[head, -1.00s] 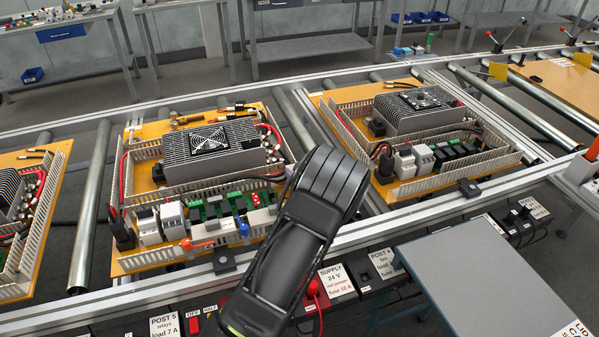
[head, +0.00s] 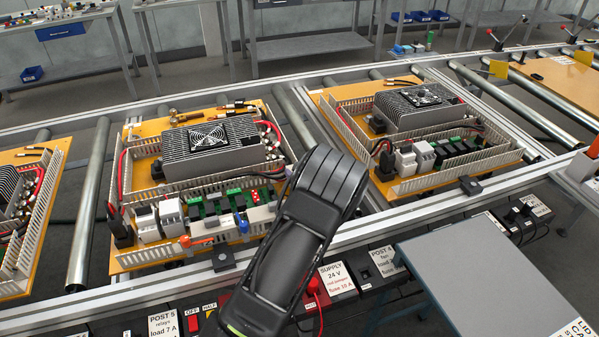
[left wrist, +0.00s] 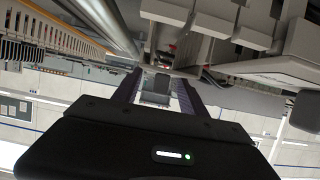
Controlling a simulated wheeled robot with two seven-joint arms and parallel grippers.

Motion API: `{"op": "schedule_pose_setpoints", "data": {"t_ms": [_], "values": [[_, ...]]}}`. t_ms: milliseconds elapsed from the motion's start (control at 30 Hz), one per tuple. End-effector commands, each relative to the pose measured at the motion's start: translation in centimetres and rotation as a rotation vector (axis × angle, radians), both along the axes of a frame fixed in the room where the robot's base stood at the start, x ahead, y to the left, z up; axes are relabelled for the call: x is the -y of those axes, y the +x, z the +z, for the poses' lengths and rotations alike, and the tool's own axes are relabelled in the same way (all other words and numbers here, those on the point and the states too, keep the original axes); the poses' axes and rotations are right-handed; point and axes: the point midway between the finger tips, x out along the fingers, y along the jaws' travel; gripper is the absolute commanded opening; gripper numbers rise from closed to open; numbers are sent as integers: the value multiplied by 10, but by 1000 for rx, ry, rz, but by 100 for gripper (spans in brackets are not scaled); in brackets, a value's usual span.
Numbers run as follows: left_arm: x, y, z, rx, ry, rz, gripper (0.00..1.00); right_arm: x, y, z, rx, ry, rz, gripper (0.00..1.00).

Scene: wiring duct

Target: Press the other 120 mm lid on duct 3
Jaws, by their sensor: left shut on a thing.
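In the head view the black wrist of my left arm (head: 300,235) covers the front right corner of the middle board (head: 128,262). Its fingers are hidden there. In the left wrist view my left gripper (left wrist: 155,82) is closed on a small grey piece (left wrist: 155,98), seen end-on between the dark fingers; I cannot tell for sure that it is a lid. Cream slotted ducts (head: 283,140) run along the middle board; a slotted duct (left wrist: 50,32) also shows at upper left in the wrist view. Which one is duct 3 cannot be told. My right gripper is out of view.
The middle board carries a finned fan unit (head: 212,150) and a row of relays and terminals (head: 200,212). Another board (head: 425,185) lies to the right on the roller conveyor (head: 92,205). A labelled front panel (head: 335,275) and a grey table (head: 490,275) stand in front.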

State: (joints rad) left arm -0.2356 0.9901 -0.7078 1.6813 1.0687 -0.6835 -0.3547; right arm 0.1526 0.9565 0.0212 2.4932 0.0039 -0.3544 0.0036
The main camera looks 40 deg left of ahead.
Motion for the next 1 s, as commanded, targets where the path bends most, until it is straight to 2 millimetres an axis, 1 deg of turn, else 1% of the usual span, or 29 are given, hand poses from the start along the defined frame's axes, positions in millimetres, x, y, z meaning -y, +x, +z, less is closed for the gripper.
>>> {"op": "schedule_pose_setpoints", "data": {"t_ms": [300,667,700,1000], "values": [[0,0,-9,0,0,0,11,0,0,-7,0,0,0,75],[0,-1,-12,-3,-3,0,11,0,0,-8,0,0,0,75],[0,-1,-12,-3,-3,0,51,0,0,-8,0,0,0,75],[0,0,-11,-1,-2,0,75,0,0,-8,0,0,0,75]]}}
